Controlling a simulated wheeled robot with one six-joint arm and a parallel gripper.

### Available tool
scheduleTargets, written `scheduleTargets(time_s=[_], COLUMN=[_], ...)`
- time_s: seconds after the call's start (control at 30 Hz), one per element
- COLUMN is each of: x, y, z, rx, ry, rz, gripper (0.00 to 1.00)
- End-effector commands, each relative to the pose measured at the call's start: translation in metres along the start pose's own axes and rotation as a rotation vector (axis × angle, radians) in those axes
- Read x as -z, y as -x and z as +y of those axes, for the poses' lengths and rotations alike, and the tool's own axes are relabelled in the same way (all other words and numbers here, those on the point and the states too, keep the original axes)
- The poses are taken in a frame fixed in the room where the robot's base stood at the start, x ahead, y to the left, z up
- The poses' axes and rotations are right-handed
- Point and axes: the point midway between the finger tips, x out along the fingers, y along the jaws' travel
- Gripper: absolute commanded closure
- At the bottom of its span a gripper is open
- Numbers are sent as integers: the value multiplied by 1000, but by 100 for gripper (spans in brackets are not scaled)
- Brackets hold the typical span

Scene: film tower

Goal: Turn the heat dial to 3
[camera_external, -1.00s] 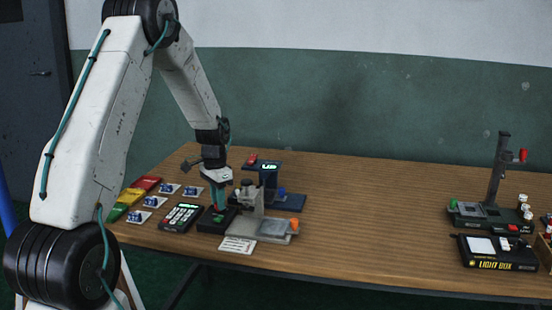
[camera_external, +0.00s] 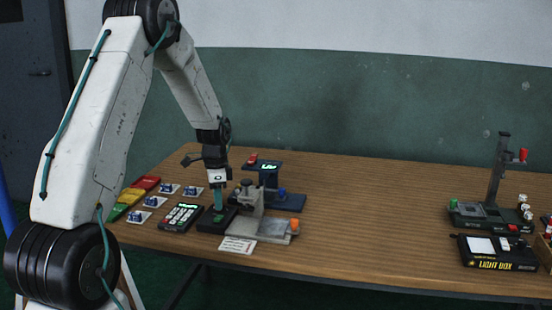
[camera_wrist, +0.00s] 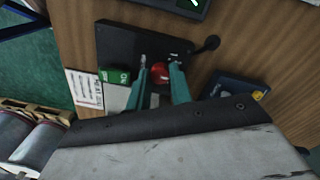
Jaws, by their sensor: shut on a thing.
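In the wrist view, a red knob (camera_wrist: 160,73), which I take as the heat dial, sits between the two teal fingers of my gripper (camera_wrist: 159,66). The gripper is shut on it. The dial is on a dark box (camera_wrist: 118,42); its marks and pointer cannot be read. In the external view, my gripper (camera_external: 218,204) points straight down with its fingertips at a small black box (camera_external: 211,226) near the table's front edge. The dial is hidden there by the fingers.
A keypad (camera_external: 181,216) stands just left of the box. A grey metal device (camera_external: 272,230) with an orange knob is close on the right. A white card (camera_external: 238,245) lies in front. A light box (camera_external: 497,254) stands far right. The table's middle is clear.

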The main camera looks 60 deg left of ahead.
Motion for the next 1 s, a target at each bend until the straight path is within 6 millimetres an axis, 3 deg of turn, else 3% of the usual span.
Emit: scheduleTargets(time_s=[0.2, 0.23, 0.3, 0.67, 1.0], x=[1, 1, 1, 0, 0], y=[1, 1, 1, 6, 60], z=[-1, -1, -1, -1, -1], rx=[3, 3, 3, 3, 4], ry=[1, 1, 1, 1, 1], rz=[2, 2, 2, 2, 2], gripper=[100, 76, 57, 57, 57])
